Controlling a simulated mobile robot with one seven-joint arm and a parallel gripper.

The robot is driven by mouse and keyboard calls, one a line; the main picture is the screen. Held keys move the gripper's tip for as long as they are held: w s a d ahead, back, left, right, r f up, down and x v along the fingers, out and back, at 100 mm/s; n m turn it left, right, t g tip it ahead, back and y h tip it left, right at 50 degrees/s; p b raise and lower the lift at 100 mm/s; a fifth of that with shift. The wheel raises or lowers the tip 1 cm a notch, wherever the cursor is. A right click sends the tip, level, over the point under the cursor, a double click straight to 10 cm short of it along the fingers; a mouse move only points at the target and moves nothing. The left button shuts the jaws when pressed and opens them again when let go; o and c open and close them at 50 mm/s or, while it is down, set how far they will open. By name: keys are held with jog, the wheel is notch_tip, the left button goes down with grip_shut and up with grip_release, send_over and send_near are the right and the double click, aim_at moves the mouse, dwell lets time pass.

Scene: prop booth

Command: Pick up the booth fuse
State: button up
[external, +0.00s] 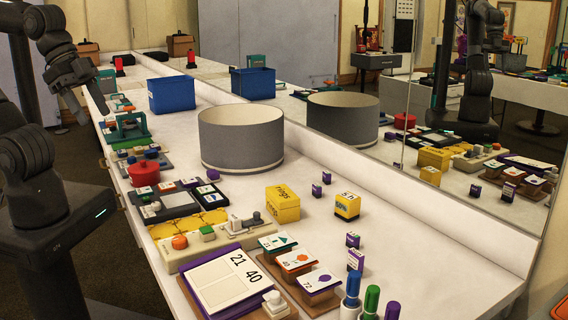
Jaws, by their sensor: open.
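My gripper (91,112) hangs at the upper left, beside the left edge of the long white counter and pointing down. Its fingers are dark and small in the picture, apart, with nothing seen between them. I cannot tell for sure which thing is the booth fuse. Small purple-and-white blocks stand on the counter: one near the middle (317,191), one further right (353,240) and one below it (355,260). A yellow box with unreadable lettering (282,208) and a yellow block with a white top (347,206) stand near them. All are well away from my gripper.
A large grey drum (242,146) and a blue bin (171,94) stand on the counter (420,262). Panels, a red round knob (143,173), a number board (228,282) and capped markers (371,301) crowd the left and front. A mirror along the right repeats things. The right side is clearer.

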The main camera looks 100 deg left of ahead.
jog(key=w+a+r+n, duration=0.1)
jog(key=w+a, duration=0.2)
jog(key=w, duration=0.4)
jog(key=w+a+r+n, duration=0.1)
jog(key=w+a, duration=0.2)
jog(key=w, duration=0.3)
jog(key=n+g+y, duration=0.2)
jog(key=n+y, duration=0.1)
jog(key=n, duration=0.3)
send_over(317, 185)
jog(key=s+d, duration=0.1)
jog(key=s, duration=0.1)
notch_tip(317, 185, down, 27)
jog(key=shift+d, duration=0.1)
jog(key=shift+x, duration=3.1)
jog(key=shift+d, duration=0.1)
jog(key=shift+c, duration=0.4)
